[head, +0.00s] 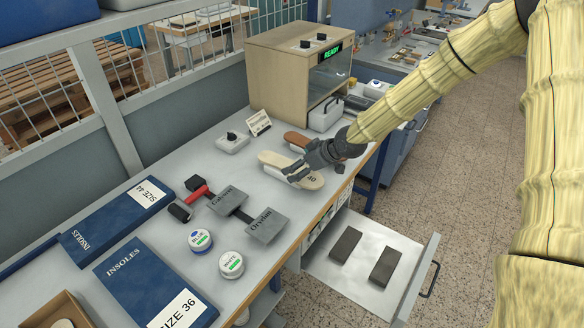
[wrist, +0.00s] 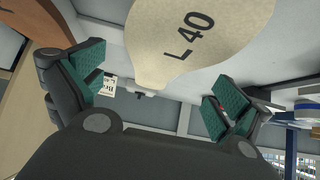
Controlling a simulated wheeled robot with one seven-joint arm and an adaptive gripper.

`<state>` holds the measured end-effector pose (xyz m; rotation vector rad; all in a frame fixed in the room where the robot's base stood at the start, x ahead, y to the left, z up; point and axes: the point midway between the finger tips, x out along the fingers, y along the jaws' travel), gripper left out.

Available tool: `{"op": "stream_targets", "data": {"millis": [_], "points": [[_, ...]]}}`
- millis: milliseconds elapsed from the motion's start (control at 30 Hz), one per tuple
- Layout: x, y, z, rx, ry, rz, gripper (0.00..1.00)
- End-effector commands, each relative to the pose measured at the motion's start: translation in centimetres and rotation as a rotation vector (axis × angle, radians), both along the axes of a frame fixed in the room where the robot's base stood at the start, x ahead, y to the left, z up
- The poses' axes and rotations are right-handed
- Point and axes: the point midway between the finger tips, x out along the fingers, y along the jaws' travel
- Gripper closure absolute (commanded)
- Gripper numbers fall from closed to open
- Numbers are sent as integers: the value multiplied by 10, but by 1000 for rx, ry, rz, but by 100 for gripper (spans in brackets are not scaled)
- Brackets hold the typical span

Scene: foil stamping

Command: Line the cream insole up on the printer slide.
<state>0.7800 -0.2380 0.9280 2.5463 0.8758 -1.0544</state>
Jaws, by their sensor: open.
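The cream insole (head: 274,159) lies flat near the table's right edge, in front of the printer (head: 270,75). Its "L 40" print shows large in the wrist view (wrist: 200,30), with its narrower end toward my gripper. The wrist view shows the two teal-padded fingers apart (wrist: 155,78), one on each side of the insole's narrower end, with gaps. I cannot tell the height above it. The printer slide (head: 325,117) appears as a pale block with a handle at the printer's front.
A reddish-brown piece (head: 296,138) lies just behind the cream insole. A white box with a knob (head: 232,142) and a small sign (head: 259,122) stand to the left. An open drawer (head: 345,285) juts out below.

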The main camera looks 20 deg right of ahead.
Motion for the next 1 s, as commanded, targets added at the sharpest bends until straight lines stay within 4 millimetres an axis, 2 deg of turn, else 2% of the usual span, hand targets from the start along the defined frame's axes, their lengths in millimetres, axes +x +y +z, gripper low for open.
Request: {"op": "stream_targets", "data": {"millis": [200, 467, 767, 1000], "points": [[6, 5, -9, 0, 1, -1, 0], [7, 6, -10, 1, 0, -1, 0], [7, 6, -10, 1, 0, -1, 49], [7, 6, -10, 1, 0, -1, 50]]}}
